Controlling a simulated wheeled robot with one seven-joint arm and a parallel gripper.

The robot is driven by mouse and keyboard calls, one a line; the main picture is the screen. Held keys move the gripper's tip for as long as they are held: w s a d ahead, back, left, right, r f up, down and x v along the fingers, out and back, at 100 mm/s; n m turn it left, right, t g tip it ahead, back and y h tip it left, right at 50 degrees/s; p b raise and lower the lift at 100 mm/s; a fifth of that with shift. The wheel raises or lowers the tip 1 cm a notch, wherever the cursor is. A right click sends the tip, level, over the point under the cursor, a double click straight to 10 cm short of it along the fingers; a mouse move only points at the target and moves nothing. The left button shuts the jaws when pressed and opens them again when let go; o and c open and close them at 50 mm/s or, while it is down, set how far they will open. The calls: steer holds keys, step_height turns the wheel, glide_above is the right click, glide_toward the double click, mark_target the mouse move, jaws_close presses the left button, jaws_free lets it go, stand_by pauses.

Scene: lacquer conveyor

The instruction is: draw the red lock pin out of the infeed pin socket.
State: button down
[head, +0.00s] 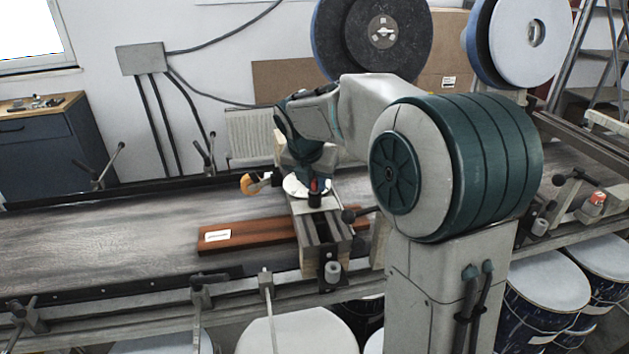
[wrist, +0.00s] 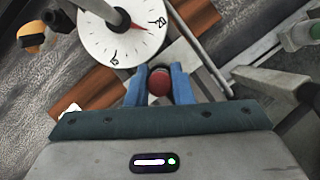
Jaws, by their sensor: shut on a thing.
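The red lock pin shows as a round red head (wrist: 159,83) between the two blue fingers of my gripper (wrist: 159,90) in the wrist view. My gripper is shut on it. In the head view the pin's red top (head: 314,185) shows just below my wrist, above a short black cylinder (head: 315,201) on the carriage that looks like the infeed pin socket. How deep the pin sits in the socket cannot be told, as the fingers and pin head hide the shaft.
A white dial (wrist: 122,32) with a red pointer and a dark central post is close beside the fingers. An orange knob (head: 249,184) sticks out to the left. A reddish-brown board (head: 240,236) lies on the conveyor under the carriage (head: 311,262). The left belt (head: 100,235) is clear.

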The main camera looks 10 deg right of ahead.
steer(key=shift+r, duration=0.2)
steer(key=shift+r+p, duration=2.85)
steer(key=shift+p, duration=0.05)
